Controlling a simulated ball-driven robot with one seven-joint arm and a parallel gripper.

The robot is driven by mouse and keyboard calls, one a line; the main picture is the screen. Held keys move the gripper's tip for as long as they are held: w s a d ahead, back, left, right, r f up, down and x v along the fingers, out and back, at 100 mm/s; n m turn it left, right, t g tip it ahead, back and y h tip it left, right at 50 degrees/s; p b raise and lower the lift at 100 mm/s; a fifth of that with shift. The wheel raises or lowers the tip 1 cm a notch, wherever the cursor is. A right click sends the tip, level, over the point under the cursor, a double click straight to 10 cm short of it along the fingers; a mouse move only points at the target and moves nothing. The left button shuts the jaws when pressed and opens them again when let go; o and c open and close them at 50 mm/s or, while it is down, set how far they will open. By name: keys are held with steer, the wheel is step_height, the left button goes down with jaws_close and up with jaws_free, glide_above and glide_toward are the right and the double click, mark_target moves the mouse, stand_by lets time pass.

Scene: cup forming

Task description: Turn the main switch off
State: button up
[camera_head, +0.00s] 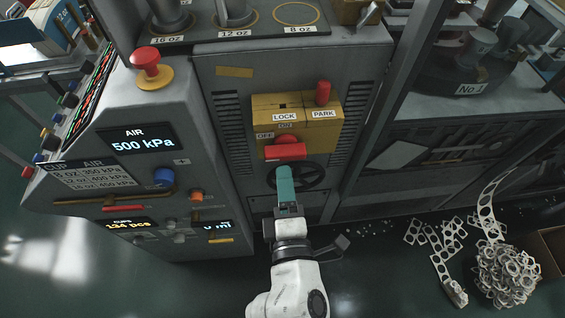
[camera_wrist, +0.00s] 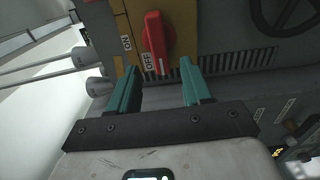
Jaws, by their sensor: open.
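The main switch is a red handle (camera_head: 286,152) on a yellow plate (camera_head: 335,105) on the grey machine's front. The handle lies about level, with one end beside the OFF label (camera_head: 265,135); the ON label sits above. In the wrist view the red handle (camera_wrist: 157,32) has a white mark at its end next to OFF. My gripper (camera_head: 285,168), with teal fingers, is open and empty, just below the handle in the head view. In the wrist view my gripper (camera_wrist: 161,67) has a finger on either side of the handle's OFF end, apart from it in the picture.
A red PARK knob (camera_head: 323,93) stands upper right on the plate. A dark handwheel (camera_head: 312,176) is behind my fingers. A red mushroom button (camera_head: 146,60) sits at left on the machine. Scrap strips (camera_head: 505,272) lie on the floor at right.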

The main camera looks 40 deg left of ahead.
steer(key=v, duration=0.4)
steer(key=shift+s+d, duration=0.2)
steer(key=shift+d, duration=0.05)
stand_by(0.3)
steer(key=w+d+f+m+h, duration=0.3)
steer(key=d+m+h, duration=0.15)
steer(key=d, duration=0.45)
steer(key=w+d+f+m+h, duration=0.35)
steer(key=d+m, duration=0.25)
steer(key=d, duration=0.3)
steer(key=w+d+f+m+h, duration=0.25)
steer(key=d+m+h, duration=0.3)
steer(key=d, duration=0.35)
steer(key=s+d+f+m+g, duration=0.3)
steer(key=s+d+m+g, duration=0.2)
steer(key=s+d, duration=0.3)
steer(key=s+d+f+m+g, duration=0.3)
steer(key=s+d+m+g, duration=0.2)
steer(key=s, duration=0.5)
steer(key=d+m, duration=0.2)
steer(key=d, duration=0.1)
steer(key=shift+f+m+g, duration=0.2)
steer(key=shift+m+g, duration=0.1)
steer(key=shift+m, duration=0.1)
steer(key=shift+h, duration=0.25)
